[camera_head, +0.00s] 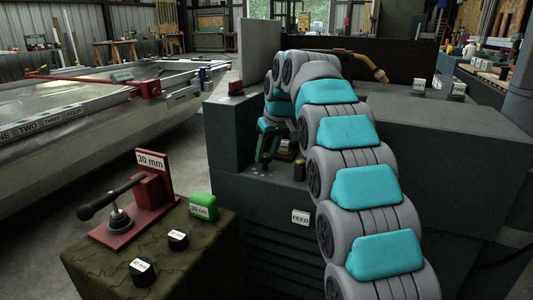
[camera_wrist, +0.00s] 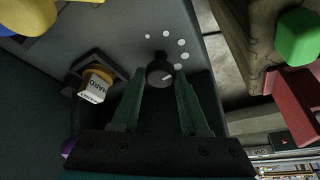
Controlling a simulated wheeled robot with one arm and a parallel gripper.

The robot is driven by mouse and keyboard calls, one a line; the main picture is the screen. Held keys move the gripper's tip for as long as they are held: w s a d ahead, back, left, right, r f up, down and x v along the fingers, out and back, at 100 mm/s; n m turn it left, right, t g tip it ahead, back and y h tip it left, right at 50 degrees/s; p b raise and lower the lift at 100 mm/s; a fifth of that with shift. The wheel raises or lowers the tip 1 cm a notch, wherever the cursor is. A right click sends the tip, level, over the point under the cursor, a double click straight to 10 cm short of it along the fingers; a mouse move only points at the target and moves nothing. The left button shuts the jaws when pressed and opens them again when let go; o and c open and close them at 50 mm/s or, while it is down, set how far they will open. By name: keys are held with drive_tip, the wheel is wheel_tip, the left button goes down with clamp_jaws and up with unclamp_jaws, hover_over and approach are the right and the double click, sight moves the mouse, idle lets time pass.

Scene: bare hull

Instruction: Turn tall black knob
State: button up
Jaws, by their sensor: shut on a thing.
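The tall black knob (camera_wrist: 160,71) stands up from a dark panel in the wrist view, with a pale mark on its top and several white dots in an arc around its far side. My gripper (camera_wrist: 160,82) has one green finger on each side of it, shut on the knob. In the head view my gripper (camera_head: 266,150) points down at the left part of the dark green machine (camera_head: 250,200). White dots show beside the fingertips there, but the knob itself is mostly hidden by the fingers.
A yellow-orange labelled piece (camera_wrist: 96,84) sits in a dark square frame close beside the knob. A small table at left holds a red fixture (camera_head: 155,195) marked 30 mm, a green block (camera_head: 203,206) and two black cylinders (camera_head: 142,271). A FEED label (camera_head: 300,217) is on the machine's front.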

clamp_jaws()
drive_tip(key=shift+m+p, duration=0.3)
drive_tip(key=m+h+p, duration=0.1)
drive_tip(key=m+p, duration=0.1)
drive_tip(key=m, duration=0.1)
drive_tip(key=shift+r+t+p, duration=0.1)
drive_tip(key=shift+t+p, duration=0.2)
drive_tip(key=shift+a+m+h+p, duration=0.15)
drive_tip(key=shift+m+h+p, duration=0.8)
drive_tip(key=shift+m, duration=1.05)
drive_tip(key=o, duration=0.7)
unclamp_jaws()
